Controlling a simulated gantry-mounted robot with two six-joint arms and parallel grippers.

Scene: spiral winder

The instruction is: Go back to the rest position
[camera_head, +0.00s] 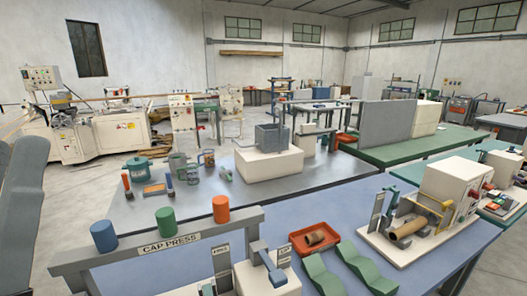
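Neither of my grippers shows in the head view. A dark grey rounded shape at the left edge may be part of my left arm, but I cannot tell for sure. The nearest bench (215,252) has a blue-grey top. On it stands a grey frame labelled CAP PRESS (170,246), with a blue cylinder (104,237), a green cylinder (165,220) and an orange cylinder (221,209) on its top bar. At the right, a cream machine (452,190) has a brown tube (408,228) lying in front of it.
A red tray (295,252) holds a short brown tube (315,238). Green angled stands (352,256) are beside it. A grey bench (125,212) behind carries a cream block (262,163) and several small cans and tools. A green bench (378,155) stands farther right. Open floor shows at left.

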